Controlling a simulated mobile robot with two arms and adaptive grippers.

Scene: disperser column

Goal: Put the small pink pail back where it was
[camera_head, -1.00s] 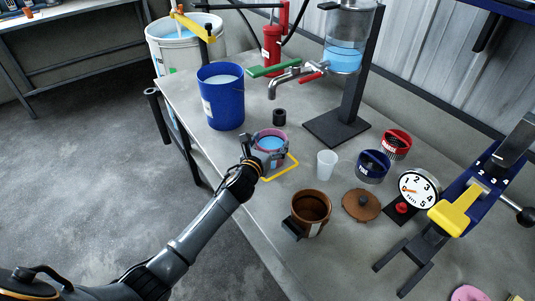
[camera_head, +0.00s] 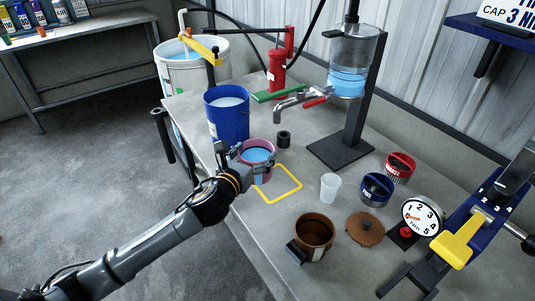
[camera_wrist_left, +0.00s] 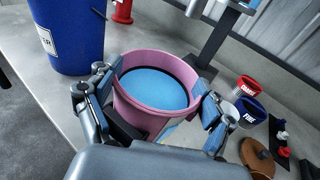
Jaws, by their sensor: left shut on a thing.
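The small pink pail (camera_head: 257,146) holds blue liquid and is upright or nearly so. My left gripper (camera_head: 246,163) is shut on it, with one finger on each side; the wrist view shows the pail (camera_wrist_left: 160,119) between both fingers. A yellow square outline (camera_head: 279,200) is marked on the table. The pail is at the outline's far left side in the head view, mostly outside it, and most of the outline's inside shows bare. I cannot tell whether the pail's base touches the table. My right gripper is not in view.
A blue bucket (camera_head: 228,118) stands close behind the pail, with a black ring (camera_head: 284,138) to the right. A clear cup (camera_head: 330,187), brown pot (camera_head: 314,232), lid (camera_head: 365,228) and dial scale (camera_head: 422,216) stand to the right. The column's tap (camera_head: 290,101) overhangs the table.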

